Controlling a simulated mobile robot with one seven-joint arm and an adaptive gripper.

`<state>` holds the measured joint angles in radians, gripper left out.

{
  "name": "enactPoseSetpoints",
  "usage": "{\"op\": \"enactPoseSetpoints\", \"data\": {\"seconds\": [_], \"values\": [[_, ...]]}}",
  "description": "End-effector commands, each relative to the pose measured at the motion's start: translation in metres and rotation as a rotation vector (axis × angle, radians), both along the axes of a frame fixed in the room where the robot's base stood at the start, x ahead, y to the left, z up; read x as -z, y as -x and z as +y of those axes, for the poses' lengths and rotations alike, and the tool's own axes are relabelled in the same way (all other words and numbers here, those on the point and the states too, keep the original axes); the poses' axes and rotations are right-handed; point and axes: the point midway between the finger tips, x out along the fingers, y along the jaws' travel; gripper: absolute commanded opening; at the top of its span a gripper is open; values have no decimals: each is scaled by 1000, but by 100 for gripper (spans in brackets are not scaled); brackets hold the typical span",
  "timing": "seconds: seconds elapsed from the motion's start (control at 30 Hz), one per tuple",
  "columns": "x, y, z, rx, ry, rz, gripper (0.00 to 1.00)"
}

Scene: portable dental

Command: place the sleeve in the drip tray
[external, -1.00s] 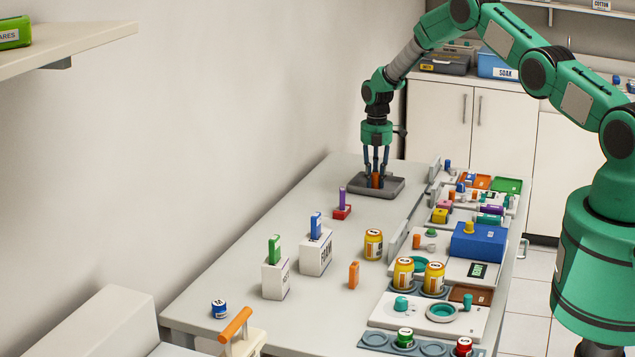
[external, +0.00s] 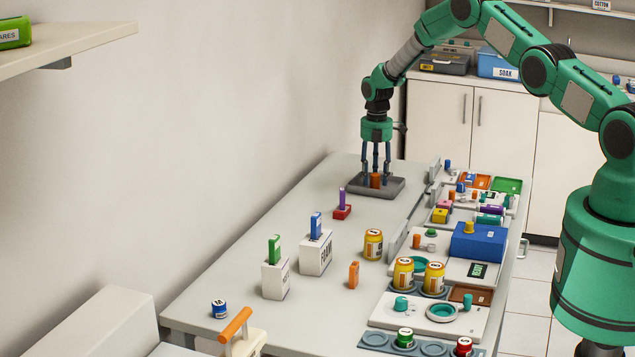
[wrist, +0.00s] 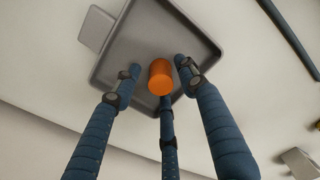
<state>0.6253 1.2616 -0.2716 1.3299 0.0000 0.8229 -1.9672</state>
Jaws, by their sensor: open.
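The sleeve looks to be the small orange cylinder (external: 376,181), standing in the grey drip tray (external: 393,190) at the far end of the table. In the wrist view the orange sleeve (wrist: 161,78) stands upright on the floor of the tray (wrist: 110,62), inside its rim. My gripper (external: 376,172) is open over the tray, with its three blue fingers spread around the sleeve. In the wrist view the fingers (wrist: 160,80) stand apart from the sleeve, with gaps at the sides.
A red block with a purple piece (external: 342,211) stands in front of the tray. White boxes (external: 316,256), yellow jars (external: 373,245) and an orange block (external: 353,275) stand nearer. Trays and stations, including a blue box (external: 478,241), line the right side.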

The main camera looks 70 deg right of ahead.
Motion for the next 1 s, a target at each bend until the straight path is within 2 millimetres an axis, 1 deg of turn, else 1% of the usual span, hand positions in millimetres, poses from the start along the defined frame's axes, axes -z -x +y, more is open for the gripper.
{"op": "enactPoseSetpoints", "data": {"seconds": [0.17, 0.5, 0.63, 0.8, 1.0], "values": [[-20, 0, 0, 0, 1, -1, 42], [-71, -1, -1, 0, 1, -2, 42], [-88, 0, 0, 0, 1, -1, 42], [-103, 0, 0, 0, 0, 0, 42], [-109, 0, 0, 0, 0, 1, 42]]}}
